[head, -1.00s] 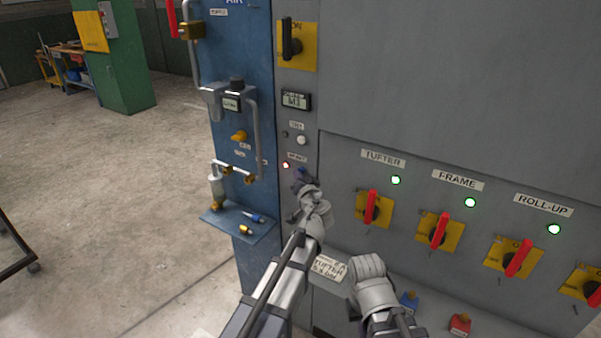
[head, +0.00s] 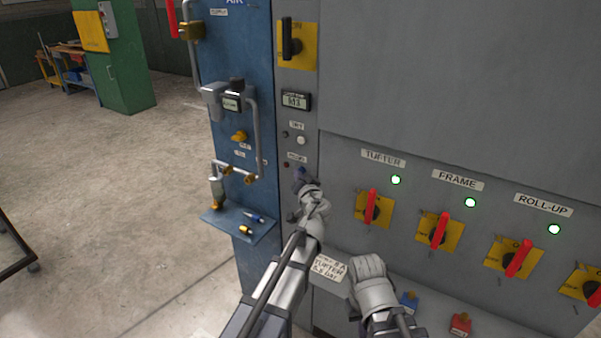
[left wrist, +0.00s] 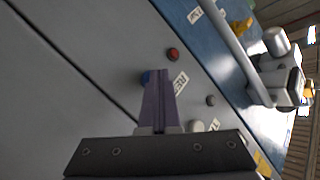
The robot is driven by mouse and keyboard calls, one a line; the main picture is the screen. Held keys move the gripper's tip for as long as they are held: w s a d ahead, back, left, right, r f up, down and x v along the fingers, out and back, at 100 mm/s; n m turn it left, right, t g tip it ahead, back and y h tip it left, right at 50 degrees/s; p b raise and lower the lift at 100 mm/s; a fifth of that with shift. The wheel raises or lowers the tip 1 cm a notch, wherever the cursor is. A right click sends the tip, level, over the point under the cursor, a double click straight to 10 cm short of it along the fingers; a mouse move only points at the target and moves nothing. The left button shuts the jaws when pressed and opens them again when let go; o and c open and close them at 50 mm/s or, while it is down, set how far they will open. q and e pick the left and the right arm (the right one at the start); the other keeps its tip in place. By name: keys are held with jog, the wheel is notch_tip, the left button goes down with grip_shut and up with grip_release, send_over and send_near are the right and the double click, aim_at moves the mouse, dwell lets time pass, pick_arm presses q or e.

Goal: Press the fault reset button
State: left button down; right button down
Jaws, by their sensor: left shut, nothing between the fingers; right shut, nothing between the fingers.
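A narrow grey control panel strip has a small label (head: 297,157) and a small red lamp (head: 286,165), which is dark now. In the left wrist view the red lamp (left wrist: 173,54) and label (left wrist: 181,83) show clearly. A blue button (left wrist: 147,77) there is mostly hidden by my left fingertips. My left gripper (head: 300,177) is shut and empty, at the panel just below the label. Its purple fingers (left wrist: 156,80) point at the blue button and appear to be at it; I cannot tell whether they touch. My right gripper (head: 368,265) is shut and empty, low before the cabinet.
Above are a white button (head: 302,140), a small display (head: 296,101) and a black rotary switch (head: 291,40). The blue air panel (head: 240,130) with pipes and a small shelf stands left. Red-handled switches (head: 371,206) with green lamps are to the right. Open floor lies left.

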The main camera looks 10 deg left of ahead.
pick_arm(q)
jog(key=shift+s+a, duration=0.2)
jog(key=shift+s, duration=0.4)
jog(key=shift+s, duration=0.15)
jog(key=s, duration=0.1)
jog(key=s+a, duration=0.1)
jog(key=s, duration=0.2)
jog(key=shift+s+a, duration=0.25)
jog(key=shift+a, duration=0.1)
dwell(0.3)
jog(key=s+d+f+g+h+p, duration=0.2)
jog(key=s+d+f+g, duration=0.1)
jog(key=s, duration=0.6)
jog(key=s+d+f+m+g+h+p, duration=0.1)
jog(key=s+d+f+g+h+p, duration=0.1)
jog(key=s+g, duration=0.5)
jog(key=s+d+f+g+h+p, duration=0.1)
jog(key=s+d+f+g+p, duration=0.2)
jog(key=s, duration=1)
jog(key=d+f+g, duration=0.2)
jog(key=d+f, duration=0.1)
jog(key=d, duration=0.2)
jog(key=shift+h+p, duration=0.4)
